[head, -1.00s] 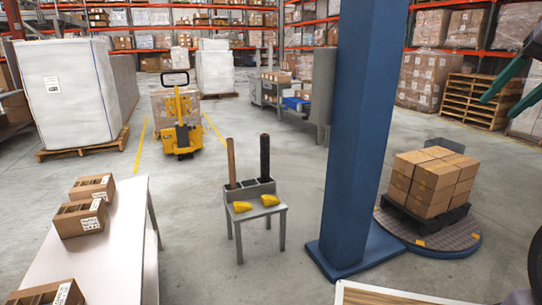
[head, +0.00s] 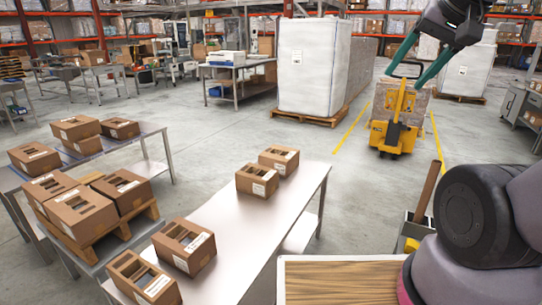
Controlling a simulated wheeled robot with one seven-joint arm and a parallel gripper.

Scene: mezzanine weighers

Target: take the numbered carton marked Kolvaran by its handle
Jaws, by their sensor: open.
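Several brown cartons with slotted tops and white labels stand in view, and the labels are too small to read, so I cannot tell which is marked Kolvaran. On the near pale table (head: 232,230) are two cartons at the front, one (head: 184,246) beside another (head: 143,281), and two further back, one (head: 257,181) and another (head: 279,159). More cartons (head: 80,214) sit on a wooden pallet on the left table, with others (head: 75,129) behind. My gripper (head: 411,76) is open and empty, raised at the upper right, far from the cartons.
A wooden-topped surface (head: 340,281) is at the bottom centre. A yellow pallet truck (head: 393,125) and a tall white wrapped load (head: 310,70) stand behind the near table. A gap of floor separates the two tables. Open concrete floor (head: 225,135) lies beyond them.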

